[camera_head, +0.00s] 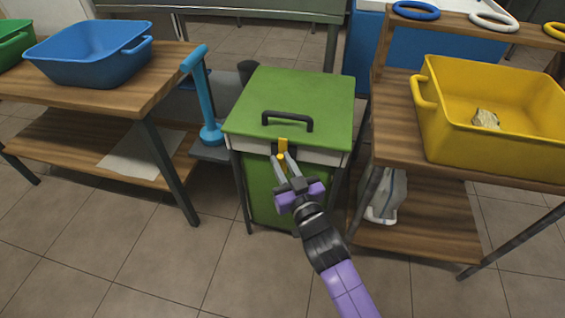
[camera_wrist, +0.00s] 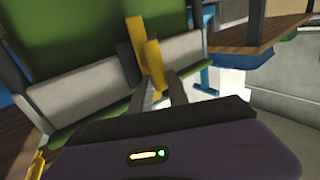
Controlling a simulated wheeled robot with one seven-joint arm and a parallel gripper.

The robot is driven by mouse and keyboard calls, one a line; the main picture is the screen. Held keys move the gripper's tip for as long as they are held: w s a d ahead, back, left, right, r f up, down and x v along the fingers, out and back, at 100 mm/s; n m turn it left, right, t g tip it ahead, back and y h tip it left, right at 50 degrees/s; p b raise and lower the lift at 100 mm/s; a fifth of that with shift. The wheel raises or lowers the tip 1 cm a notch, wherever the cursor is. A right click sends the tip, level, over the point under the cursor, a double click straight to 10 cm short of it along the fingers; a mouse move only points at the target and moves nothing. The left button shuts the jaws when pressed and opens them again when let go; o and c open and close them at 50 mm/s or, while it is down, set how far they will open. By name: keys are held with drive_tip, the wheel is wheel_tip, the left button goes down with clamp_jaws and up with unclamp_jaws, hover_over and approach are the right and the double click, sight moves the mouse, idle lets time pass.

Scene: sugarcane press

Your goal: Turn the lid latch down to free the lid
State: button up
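The yellow lid latch (camera_head: 283,146) stands upright at the front edge of the green lid (camera_head: 318,98) of the press box. The lid lies closed and has a black handle (camera_head: 288,121) on top. My gripper (camera_head: 281,160) is at the front of the box with its fingertips at the latch. In the wrist view the latch (camera_wrist: 153,62) shows upright between and just beyond the two finger ends (camera_wrist: 158,88), beside a dark upright piece (camera_wrist: 129,65). Whether the fingers press on the latch or stand apart from it cannot be told.
A wooden table with a blue tub (camera_head: 88,55) stands left, with a blue lever post (camera_head: 205,100) beside the box. A wooden bench with a yellow tub (camera_head: 495,125) stands close on the right. A whitish sack (camera_head: 385,195) is on its lower shelf. The tiled floor in front is clear.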

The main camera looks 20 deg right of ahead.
clamp_jaws()
drive_tip(key=shift+r+p, duration=0.1)
drive_tip(key=shift+p, duration=0.2)
